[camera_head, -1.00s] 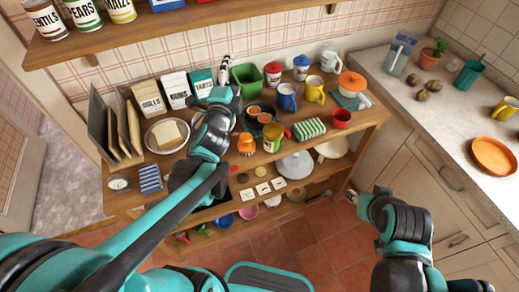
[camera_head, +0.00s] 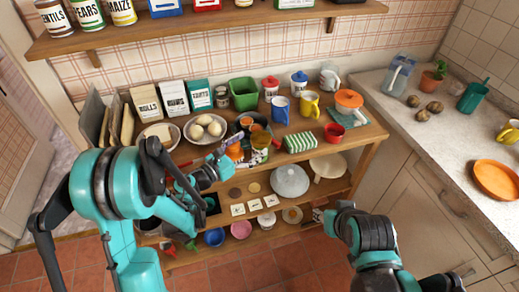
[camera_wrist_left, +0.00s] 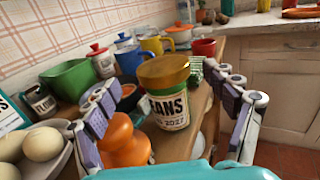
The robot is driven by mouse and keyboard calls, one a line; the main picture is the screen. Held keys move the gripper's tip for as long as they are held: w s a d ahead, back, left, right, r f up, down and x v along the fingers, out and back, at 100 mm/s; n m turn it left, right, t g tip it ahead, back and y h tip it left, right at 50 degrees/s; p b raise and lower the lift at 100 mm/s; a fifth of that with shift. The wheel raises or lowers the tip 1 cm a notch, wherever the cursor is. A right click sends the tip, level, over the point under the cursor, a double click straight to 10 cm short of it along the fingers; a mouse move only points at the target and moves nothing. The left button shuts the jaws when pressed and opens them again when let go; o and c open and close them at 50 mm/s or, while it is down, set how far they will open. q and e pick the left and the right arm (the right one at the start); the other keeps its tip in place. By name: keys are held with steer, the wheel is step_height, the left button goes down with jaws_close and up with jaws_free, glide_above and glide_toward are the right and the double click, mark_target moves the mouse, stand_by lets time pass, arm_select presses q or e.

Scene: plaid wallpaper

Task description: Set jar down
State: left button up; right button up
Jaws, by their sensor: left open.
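The jar (camera_wrist_left: 170,112) has a gold lid and a white label with black lettering. It stands upright on the wooden shelf top, and it also shows near the shelf's front edge in the head view (camera_head: 261,142). My left gripper (camera_head: 243,152) is open. In the left wrist view its two fingers (camera_wrist_left: 163,82) are spread on either side of the jar, with gaps to it. An orange rounded object (camera_wrist_left: 124,143) sits close beside the jar, near the left finger. My right arm is at the lower right in the head view; its gripper (camera_head: 322,213) is too small to read.
A bowl of eggs (camera_head: 205,130), a green bin (camera_head: 243,94), blue (camera_head: 281,111) and yellow (camera_head: 309,106) mugs, a striped green cloth (camera_head: 300,142) and a red cup (camera_head: 333,133) crowd the shelf top. A lower shelf (camera_head: 222,219) holds dishes.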

mark_target(268, 133)
arm_select(q)
steer(key=b+x, duration=0.1)
steer(key=x, duration=0.3)
steer(key=shift+d+r, duration=0.1)
steer(key=shift+d, duration=0.1)
steer(key=shift+s+r, duration=0.1)
steer(key=c, duration=1.6)
